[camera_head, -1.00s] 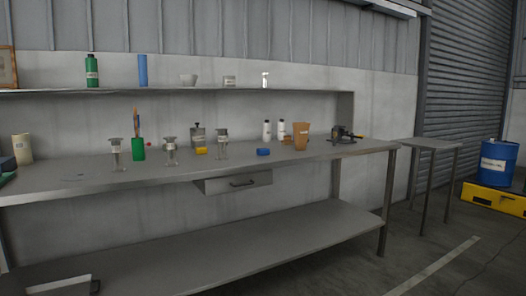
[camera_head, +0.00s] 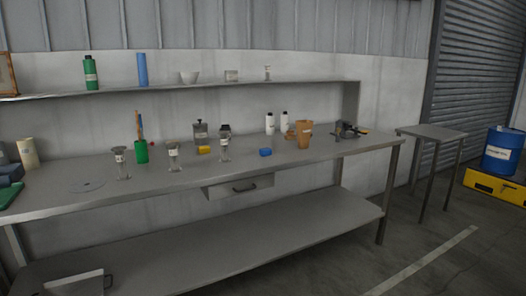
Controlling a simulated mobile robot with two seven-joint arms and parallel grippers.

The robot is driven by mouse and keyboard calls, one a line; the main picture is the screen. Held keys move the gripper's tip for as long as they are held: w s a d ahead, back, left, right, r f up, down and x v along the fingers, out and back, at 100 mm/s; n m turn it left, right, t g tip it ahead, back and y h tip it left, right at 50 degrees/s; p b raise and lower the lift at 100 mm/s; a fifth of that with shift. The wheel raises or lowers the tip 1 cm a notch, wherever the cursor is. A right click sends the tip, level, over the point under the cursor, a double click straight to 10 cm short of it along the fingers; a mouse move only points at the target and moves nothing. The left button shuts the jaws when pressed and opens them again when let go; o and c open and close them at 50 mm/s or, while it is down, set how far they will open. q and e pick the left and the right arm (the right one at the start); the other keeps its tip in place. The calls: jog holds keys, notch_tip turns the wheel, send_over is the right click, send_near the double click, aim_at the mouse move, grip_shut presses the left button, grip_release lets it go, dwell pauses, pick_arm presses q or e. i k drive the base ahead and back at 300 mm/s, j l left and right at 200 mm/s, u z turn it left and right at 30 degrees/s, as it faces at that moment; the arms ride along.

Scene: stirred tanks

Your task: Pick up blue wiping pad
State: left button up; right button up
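The blue wiping pad (camera_head: 265,153) is a small blue block lying flat on the grey workbench (camera_head: 330,152), near its front edge and above the drawer's right end. Nothing touches it. A yellow block (camera_head: 204,150) lies on the bench to its left. Neither of my grippers shows in the head view.
Several glass vessels (camera_head: 173,157) and a green pen cup (camera_head: 141,152) stand left of the pad. A brown container (camera_head: 304,134), white bottles (camera_head: 270,123) and a dark vise-like device (camera_head: 346,130) stand right. A drawer (camera_head: 240,186) hangs below. Floor is clear at lower right.

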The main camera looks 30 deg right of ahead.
aim_at(267, 151)
jog(key=i+l+u, duration=0.1)
jog(key=i+l, duration=0.15)
jog(key=l, duration=0.25)
jog(key=i+l+u, duration=0.15)
jog(key=l, duration=0.35)
jog(key=i+l+u, duration=0.1)
jog(key=i+l, duration=0.15)
jog(key=l, duration=0.25)
jog(key=i+l+u, duration=0.15)
jog(key=l, duration=0.4)
jog(key=i+l+u, duration=0.1)
jog(key=l, duration=0.45)
jog(key=i+l+u, duration=0.15)
jog(key=l, duration=0.45)
jog(key=i+l+u, duration=0.1)
jog(key=l, duration=0.5)
jog(key=i+l+u, duration=0.15)
jog(key=l, duration=0.45)
